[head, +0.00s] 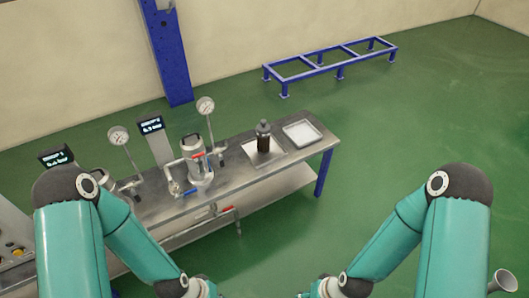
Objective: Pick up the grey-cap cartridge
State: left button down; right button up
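A dark cartridge with a grey cap (263,128) stands upright on a light square tray (277,158) toward the right part of the steel bench. My two arms come in from the left and right and run down to the bottom edge in the head view. Only their wrists show there, well in front of the cartridge and apart from it. The fingers of both grippers are cut off by the frame, so I cannot see whether they hold anything.
The steel bench (236,178) carries a metal vessel with a red handle (195,157), gauges (206,105) and displays (151,125) left of the cartridge. A pale empty-looking tray (302,132) lies right of it. A blue post (172,60) and low blue frame (330,67) stand behind.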

aim_at(263, 129)
jog(key=z, duration=0.65)
jog(key=k, duration=0.1)
jog(key=z, duration=0.1)
jog(key=i, duration=1.6)
jog(key=u, duration=1.95)
jog(key=i, duration=0.4)
jog(key=z, duration=0.2)
jog(key=k, duration=0.5)
